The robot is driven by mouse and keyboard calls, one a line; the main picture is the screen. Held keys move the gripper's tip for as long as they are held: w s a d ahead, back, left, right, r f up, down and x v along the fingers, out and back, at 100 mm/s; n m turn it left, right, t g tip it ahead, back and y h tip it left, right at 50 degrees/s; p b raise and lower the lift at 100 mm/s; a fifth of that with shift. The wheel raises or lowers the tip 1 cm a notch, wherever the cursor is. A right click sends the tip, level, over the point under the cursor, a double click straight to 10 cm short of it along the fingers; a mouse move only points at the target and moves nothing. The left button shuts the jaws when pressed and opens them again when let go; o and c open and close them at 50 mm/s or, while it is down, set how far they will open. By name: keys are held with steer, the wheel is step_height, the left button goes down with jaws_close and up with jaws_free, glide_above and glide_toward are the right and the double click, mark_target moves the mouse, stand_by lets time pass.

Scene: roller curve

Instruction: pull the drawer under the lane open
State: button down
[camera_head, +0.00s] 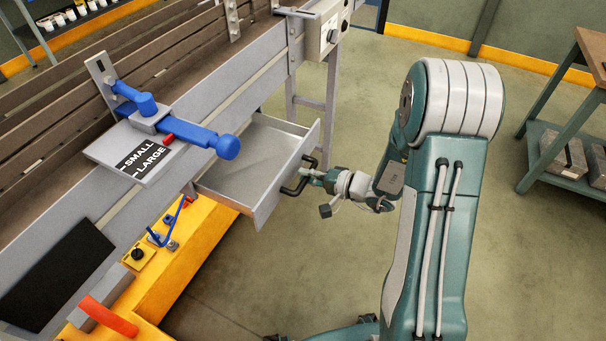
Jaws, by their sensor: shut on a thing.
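The grey drawer (249,168) under the lane stands pulled out, and its inside looks empty. Its front panel faces right and carries a dark bar handle (291,190). My gripper (308,174) is at the upper part of the handle and is shut on it. My arm reaches in from the right of the picture. The fingertips are small here, and part of their hold on the handle is hidden. The lane (190,75) with its dark slats runs above the drawer.
A blue lever (190,128) on a plate marked SMALL and LARGE juts out above the drawer. A yellow base (185,262) with a red-orange handle (108,316) lies below left. A workbench (575,120) stands at the right. The floor between drawer and bench is clear apart from my arm.

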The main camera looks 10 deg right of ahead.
steer(key=shift+f, duration=0.15)
steer(key=c, duration=0.6)
jaws_free()
steer(key=shift+d, duration=0.1)
steer(key=v, duration=1.1)
steer(key=shift+s+d, duration=0.2)
steer(key=shift+d, duration=0.2)
